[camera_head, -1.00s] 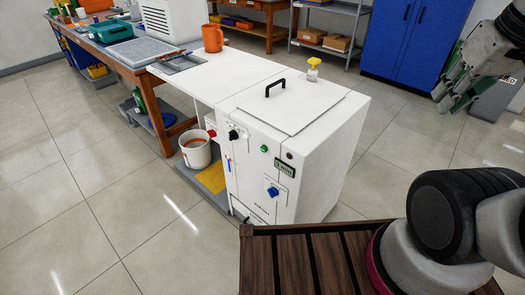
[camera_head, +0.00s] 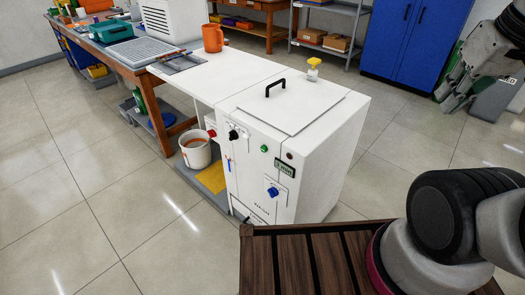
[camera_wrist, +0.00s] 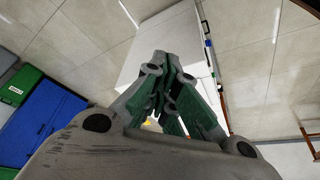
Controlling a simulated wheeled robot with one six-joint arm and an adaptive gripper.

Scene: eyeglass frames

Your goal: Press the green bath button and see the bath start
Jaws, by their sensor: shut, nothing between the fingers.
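The white bath cabinet (camera_head: 325,150) stands in the middle of the head view, its lid shut under a black handle (camera_head: 276,86). The green bath button (camera_head: 264,149) is on the upper front panel, left of a small dark red light (camera_head: 290,155) and above a display (camera_head: 285,165). A blue knob (camera_head: 272,191) is lower on the panel. My gripper (camera_head: 455,92) is at the right edge of the head view, well apart from the cabinet. In the wrist view my gripper (camera_wrist: 168,85) is shut and empty, with the white cabinet (camera_wrist: 165,35) beyond it.
A yellow-topped bottle (camera_head: 313,70) stands at the cabinet's back edge. A bucket (camera_head: 196,153) sits on the low shelf. The tiled floor (camera_head: 95,190) at left is clear.

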